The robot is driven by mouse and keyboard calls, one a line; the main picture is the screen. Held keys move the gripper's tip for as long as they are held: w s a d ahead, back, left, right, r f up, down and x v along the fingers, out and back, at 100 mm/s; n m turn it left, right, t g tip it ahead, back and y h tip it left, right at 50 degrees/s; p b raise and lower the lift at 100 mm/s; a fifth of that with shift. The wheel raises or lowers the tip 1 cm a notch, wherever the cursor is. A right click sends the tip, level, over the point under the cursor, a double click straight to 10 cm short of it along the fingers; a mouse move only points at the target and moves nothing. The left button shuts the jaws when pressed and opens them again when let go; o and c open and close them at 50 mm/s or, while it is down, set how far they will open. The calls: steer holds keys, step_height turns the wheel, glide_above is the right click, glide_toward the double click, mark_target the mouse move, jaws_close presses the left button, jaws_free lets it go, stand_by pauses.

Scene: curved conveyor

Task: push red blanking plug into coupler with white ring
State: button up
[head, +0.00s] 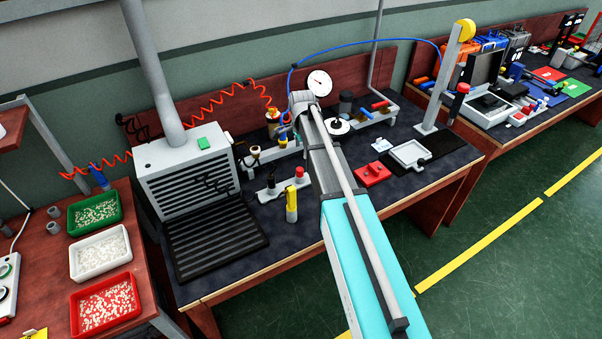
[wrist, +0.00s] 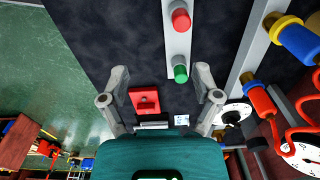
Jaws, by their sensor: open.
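The red blanking plug (head: 300,172) stands on a grey strip (head: 272,192) at the middle of the bench; it also shows in the wrist view (wrist: 181,20), with a green plug (wrist: 180,73) beside it. A coupler with a pale ring (head: 254,150), probably the white one, sits at the left end of the grey coupler rail (head: 265,160). It is small in the head view and outside the wrist view. My gripper (wrist: 162,74) is open and empty. Its spread fingers are apart from the red plug, which is higher in the wrist picture. The arm hides the gripper in the head view.
Couplers with yellow (wrist: 293,41) and red (wrist: 266,102) parts stand on the rail, hoses beside them. A yellow bottle (head: 291,206) stands in front of the strip. A red block (head: 371,174) and white tray (head: 408,155) lie to the right. A grey vented box (head: 185,168) stands left.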

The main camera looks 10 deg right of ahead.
mark_target(300, 168)
steer(key=w+m, duration=0.3)
steer(key=w, duration=0.1)
steer(key=shift+w, duration=0.2)
steer(key=shift+f, duration=0.15)
step_height(300, 168, down, 8)
steer(key=b, duration=0.8)
steer(key=shift+f+b, duration=0.15)
steer(key=shift+b, duration=0.15)
steer(key=shift+f, duration=0.1)
steer(key=shift+s+f+b, duration=0.15)
steer(key=shift+f+b, duration=1.15)
steer(key=shift+s+f+b, duration=0.1)
steer(key=shift+f+b, duration=1.15)
steer(key=shift+b, duration=0.05)
steer(key=shift+c, duration=0.3)
jaws_close()
